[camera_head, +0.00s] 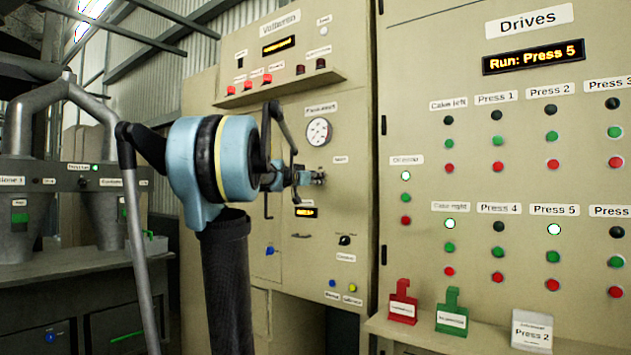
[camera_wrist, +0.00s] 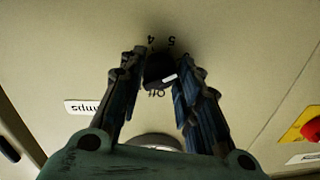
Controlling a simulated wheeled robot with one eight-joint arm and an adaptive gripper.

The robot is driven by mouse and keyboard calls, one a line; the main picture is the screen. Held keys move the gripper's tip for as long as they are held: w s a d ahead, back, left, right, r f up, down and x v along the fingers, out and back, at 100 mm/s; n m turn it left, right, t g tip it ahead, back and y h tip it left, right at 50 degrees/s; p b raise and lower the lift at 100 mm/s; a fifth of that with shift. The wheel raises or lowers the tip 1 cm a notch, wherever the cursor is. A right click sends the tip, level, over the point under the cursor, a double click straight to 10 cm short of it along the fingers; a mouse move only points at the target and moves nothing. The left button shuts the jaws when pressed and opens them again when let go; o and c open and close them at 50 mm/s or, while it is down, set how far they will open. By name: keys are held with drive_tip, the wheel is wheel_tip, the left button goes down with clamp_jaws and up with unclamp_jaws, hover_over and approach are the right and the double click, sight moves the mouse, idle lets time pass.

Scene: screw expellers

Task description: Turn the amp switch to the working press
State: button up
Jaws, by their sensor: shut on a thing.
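The amp switch (camera_wrist: 157,68) is a black knob between my fingertips in the wrist view. That view is upside down to the panel, with "4" and "5" above the knob and "Off" below it. A white mark on the knob shows at its lower right, between the "Off" and "5" sides. My gripper (camera_wrist: 160,76) is shut on the knob, a finger at each side. In the head view my gripper (camera_head: 319,178) is at the panel below the round gauge (camera_head: 319,132) and hides the switch. The drives display (camera_head: 533,57) reads "Run: Press 5", and the Press 5 top lamp (camera_head: 554,229) is lit.
A label reading "Amps" (camera_wrist: 84,107) is beside the switch. A ledge with red buttons (camera_head: 267,78) juts out above my gripper. Another black knob (camera_head: 345,240) is below. Red (camera_head: 403,302) and green (camera_head: 452,312) holders stand on the right ledge.

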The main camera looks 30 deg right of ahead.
drive_tip(key=shift+w+a, duration=0.1)
drive_tip(key=shift+w, duration=0.15)
drive_tip(key=o, duration=0.8)
drive_tip(key=shift+o, duration=1.4)
drive_tip(key=shift+w+f, duration=0.2)
drive_tip(key=shift+w, duration=0.15)
drive_tip(key=shift+s+r, duration=0.1)
drive_tip(key=shift+s, duration=0.2)
drive_tip(key=v, duration=1.2)
